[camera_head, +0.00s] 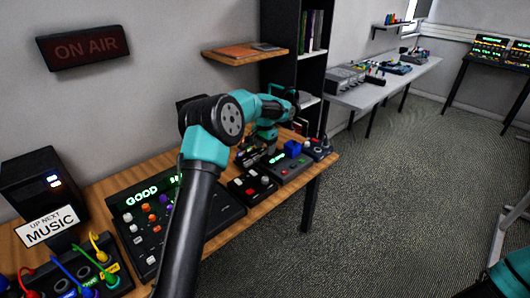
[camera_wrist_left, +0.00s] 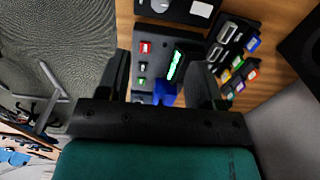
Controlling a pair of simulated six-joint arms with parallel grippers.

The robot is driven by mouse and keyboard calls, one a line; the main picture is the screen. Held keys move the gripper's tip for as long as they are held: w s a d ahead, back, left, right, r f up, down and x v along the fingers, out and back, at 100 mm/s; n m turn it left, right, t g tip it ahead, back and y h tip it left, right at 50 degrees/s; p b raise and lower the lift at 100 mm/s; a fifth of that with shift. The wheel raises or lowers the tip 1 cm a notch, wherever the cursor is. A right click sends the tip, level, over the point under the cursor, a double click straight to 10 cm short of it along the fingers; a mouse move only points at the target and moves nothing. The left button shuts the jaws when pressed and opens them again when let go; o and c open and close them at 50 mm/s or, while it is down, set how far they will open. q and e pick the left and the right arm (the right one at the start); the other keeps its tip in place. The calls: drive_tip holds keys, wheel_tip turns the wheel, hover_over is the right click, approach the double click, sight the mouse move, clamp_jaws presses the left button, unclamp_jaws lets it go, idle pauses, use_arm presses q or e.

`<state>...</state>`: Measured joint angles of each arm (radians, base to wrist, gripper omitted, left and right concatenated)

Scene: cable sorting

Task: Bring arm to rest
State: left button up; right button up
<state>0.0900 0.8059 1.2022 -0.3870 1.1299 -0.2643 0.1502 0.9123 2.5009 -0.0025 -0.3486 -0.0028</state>
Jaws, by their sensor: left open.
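My left arm reaches from the bottom of the head view across the wooden desk (camera_head: 258,217). Its teal and black wrist and left gripper (camera_head: 264,143) are above the desk's far right part, and the fingertips are hard to make out there. In the left wrist view, the two dark fingers of the left gripper (camera_wrist_left: 160,65) are apart, with nothing visibly held. Beyond and between them shows a grey device (camera_wrist_left: 143,67) with red and green buttons, a green-lit display (camera_wrist_left: 176,65) and a blue part (camera_wrist_left: 165,94). My right gripper is not in view.
A mixing console (camera_head: 150,237) reading "GOOD", a "MUSIC" sign (camera_head: 50,227) and colored cable plugs (camera_head: 85,272) are at left. A blue block (camera_head: 292,148) sits near the desk's far right. A wall shelf (camera_head: 243,52) hangs above. Open floor (camera_head: 380,210) lies right.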

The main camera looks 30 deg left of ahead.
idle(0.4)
use_arm(q)
drive_tip(key=s+d+f+n+h, duration=0.1)
drive_tip(key=s+d+f+h, duration=0.1)
drive_tip(key=s+d+f, duration=0.7)
drive_tip(key=s+d+f+n+h, duration=0.1)
drive_tip(key=s+d+f, duration=0.35)
drive_tip(key=f, duration=0.85)
drive_tip(key=s+d+f+n, duration=0.2)
drive_tip(key=s+f, duration=0.1)
drive_tip(key=s, duration=0.9)
drive_tip(key=s+d+f+n, duration=0.1)
drive_tip(key=s+d+f, duration=0.1)
drive_tip(key=s, duration=1.1)
drive_tip(key=shift+f+n+t+h, duration=0.4)
drive_tip(key=shift+f, duration=0.1)
drive_tip(key=shift+s+d, duration=0.1)
